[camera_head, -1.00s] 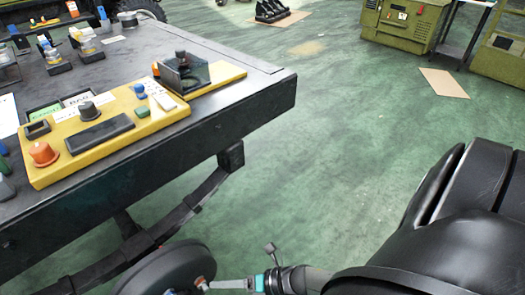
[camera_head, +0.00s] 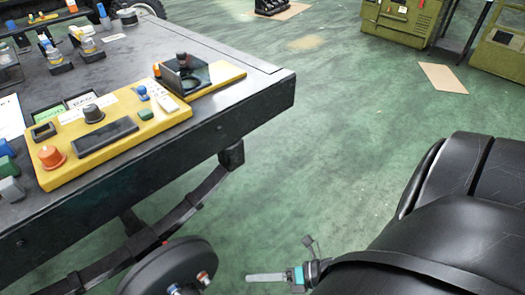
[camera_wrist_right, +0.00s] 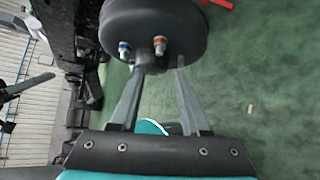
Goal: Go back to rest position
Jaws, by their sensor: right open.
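My right gripper (camera_head: 250,278) is low in the head view, to the right of a round dark drum (camera_head: 172,268) under the table corner. Its fingers are apart and empty in the right wrist view (camera_wrist_right: 158,72). The drum (camera_wrist_right: 150,30) with its blue and orange fittings lies beyond the fingertips there. In the head view a gap of green floor shows between gripper and drum. My left gripper does not show in the head view.
A dark workbench (camera_head: 245,120) fills the left, with a yellow control panel (camera_head: 130,140) on it. Green floor (camera_head: 330,140) is open to the right. Green machines (camera_head: 405,20) stand far back, and a cardboard sheet (camera_head: 442,77) lies on the floor.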

